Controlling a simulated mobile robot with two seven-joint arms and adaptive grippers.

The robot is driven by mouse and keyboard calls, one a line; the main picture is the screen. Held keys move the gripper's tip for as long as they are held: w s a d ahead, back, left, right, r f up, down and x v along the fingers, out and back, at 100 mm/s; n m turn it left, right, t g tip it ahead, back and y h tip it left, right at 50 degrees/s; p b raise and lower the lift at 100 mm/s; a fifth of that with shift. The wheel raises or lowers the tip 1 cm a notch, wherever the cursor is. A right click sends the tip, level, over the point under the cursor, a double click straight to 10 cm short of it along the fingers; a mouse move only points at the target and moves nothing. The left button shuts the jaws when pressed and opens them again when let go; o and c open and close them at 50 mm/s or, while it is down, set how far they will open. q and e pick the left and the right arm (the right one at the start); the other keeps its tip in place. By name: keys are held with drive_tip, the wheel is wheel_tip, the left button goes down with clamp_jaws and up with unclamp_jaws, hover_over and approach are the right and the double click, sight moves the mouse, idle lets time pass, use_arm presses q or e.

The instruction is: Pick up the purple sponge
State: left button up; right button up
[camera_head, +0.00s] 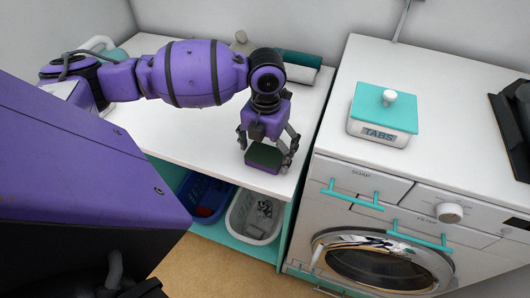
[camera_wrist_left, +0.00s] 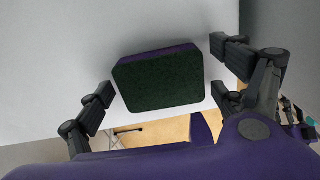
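The purple sponge (camera_head: 262,168) has a dark green scrub face on top and is at the front edge of the white counter, near its right end. In the left wrist view the sponge (camera_wrist_left: 158,82) fills the middle, green face towards the camera, with a strip of purple along its far side. My left gripper (camera_head: 265,152) points down over it with fingers spread on either side. In the wrist view the fingers are apart, one left and two right of the sponge, with narrow gaps visible. My right gripper is not in view.
A washing machine (camera_head: 340,214) stands right of the counter (camera_head: 190,135), with a teal-lidded TABS box (camera_head: 381,125) on top. A white basket (camera_head: 235,222) and a blue bin (camera_head: 191,205) sit below the counter. A folded green towel (camera_head: 300,59) lies at the back.

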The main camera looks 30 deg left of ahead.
sight(266, 153)
use_arm(q)
drive_tip(key=c, duration=0.4)
drive_tip(key=shift+r, duration=0.6)
wheel_tip(266, 153, up, 3)
drive_tip(key=shift+s+d+f, duration=0.1)
drive_tip(key=shift+f, duration=0.1)
drive_tip(key=s+d+r+p, duration=0.1)
drive_tip(key=s+d+r, duration=0.6)
drive_tip(key=s+r, duration=0.2)
drive_tip(key=shift+s+d+r, duration=0.15)
drive_tip(key=shift+s+d, duration=0.25)
drive_tip(key=shift+s, duration=0.75)
